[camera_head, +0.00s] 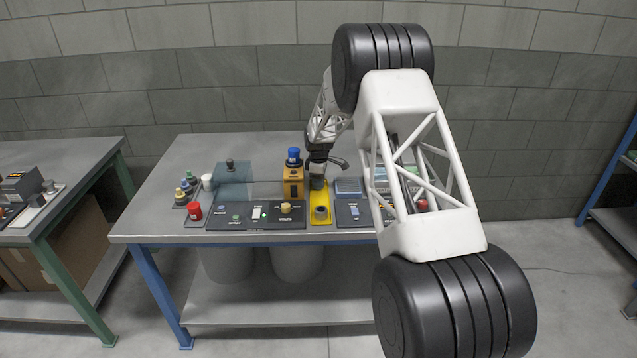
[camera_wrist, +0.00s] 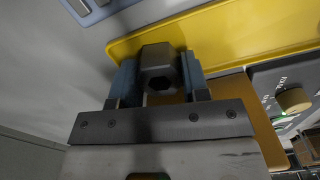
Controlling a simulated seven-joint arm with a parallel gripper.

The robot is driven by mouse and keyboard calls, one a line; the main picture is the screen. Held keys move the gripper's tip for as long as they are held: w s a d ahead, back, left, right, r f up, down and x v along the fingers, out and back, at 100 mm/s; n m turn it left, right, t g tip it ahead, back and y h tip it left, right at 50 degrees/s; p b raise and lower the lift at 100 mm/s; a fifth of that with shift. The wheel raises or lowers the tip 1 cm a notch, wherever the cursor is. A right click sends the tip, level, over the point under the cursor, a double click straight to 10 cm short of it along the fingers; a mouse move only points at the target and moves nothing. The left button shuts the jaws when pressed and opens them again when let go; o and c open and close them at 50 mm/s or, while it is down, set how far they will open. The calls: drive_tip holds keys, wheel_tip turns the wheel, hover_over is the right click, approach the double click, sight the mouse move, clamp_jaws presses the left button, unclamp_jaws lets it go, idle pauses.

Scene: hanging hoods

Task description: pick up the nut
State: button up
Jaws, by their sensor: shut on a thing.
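The nut (camera_wrist: 158,66) is a dark grey hexagonal piece with a hole, seen in the wrist view between the two blue-grey fingers of my gripper (camera_wrist: 160,80). The fingers press on it from both sides, over a yellow tray (camera_wrist: 215,32). I cannot tell whether the nut still touches the tray. In the head view my gripper (camera_head: 317,172) points down over the yellow tray (camera_head: 328,188), and the nut is hard to make out there. A round grey piece (camera_head: 321,213) sits at the tray's front end.
An orange block with a blue knob (camera_head: 293,158) stands just left of the tray. Dark panels with buttons (camera_head: 245,215) line the table's front edge. A translucent blue box (camera_head: 233,180) is at the left. A blue-grey box (camera_head: 348,187) is close on the right. The back left tabletop is clear.

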wheel_tip(320, 180, up, 10)
idle(0.6)
idle(0.6)
drive_tip(key=w+a+r+n, duration=0.3)
drive_tip(key=a+r+n, duration=0.6)
drive_tip(key=a+r, duration=0.3)
drive_tip(key=s+a+f+n, duration=0.2)
drive_tip(key=a+f+n, duration=0.1)
drive_tip(key=f, duration=0.4)
drive_tip(key=s+a+f+n, duration=0.3)
drive_tip(key=a+f, duration=0.1)
drive_tip(key=f, duration=0.3)
drive_tip(key=shift+s+n, duration=0.2)
drive_tip(key=shift+n, duration=0.2)
drive_tip(key=shift+f, duration=3.3)
